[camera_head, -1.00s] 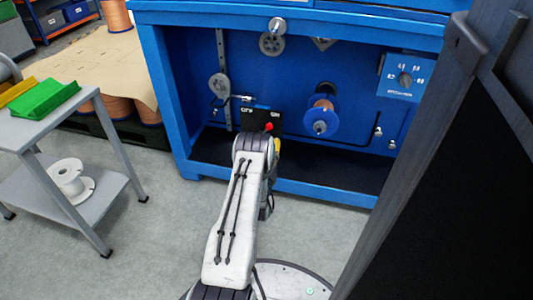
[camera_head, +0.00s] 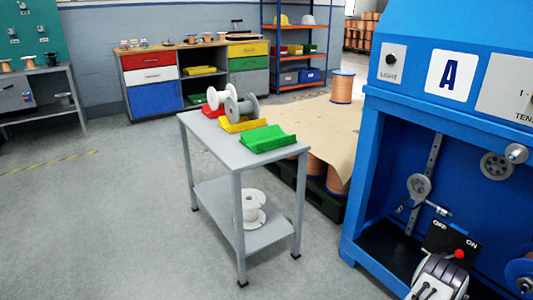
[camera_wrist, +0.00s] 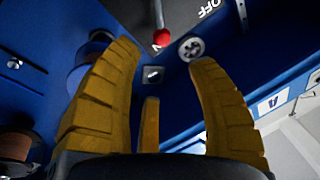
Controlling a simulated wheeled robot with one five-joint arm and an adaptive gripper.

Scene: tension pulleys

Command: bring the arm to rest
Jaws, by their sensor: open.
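My gripper (camera_wrist: 164,62) is open and empty in the wrist view, its yellow ribbed fingers spread apart. A red-knobbed lever (camera_wrist: 162,38) shows beyond the fingertips, against a dark plate marked OFF (camera_wrist: 195,12); no finger touches the knob in this view. In the head view, the end of my arm shows at the bottom right, in front of the blue machine (camera_head: 370,190). The red knob (camera_head: 459,254) and the black OFF/ON plate (camera_head: 440,237) are just behind it. My gripper's fingers are hidden there.
A grey trolley (camera_head: 215,150) stands left of the machine, with a green tray (camera_head: 268,139) and spools on top and a white spool (camera_head: 251,205) below. Pulleys (camera_head: 418,186) and a copper spool on a blue reel (camera_head: 522,268) are inside the machine. Open floor (camera_head: 110,220) lies left.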

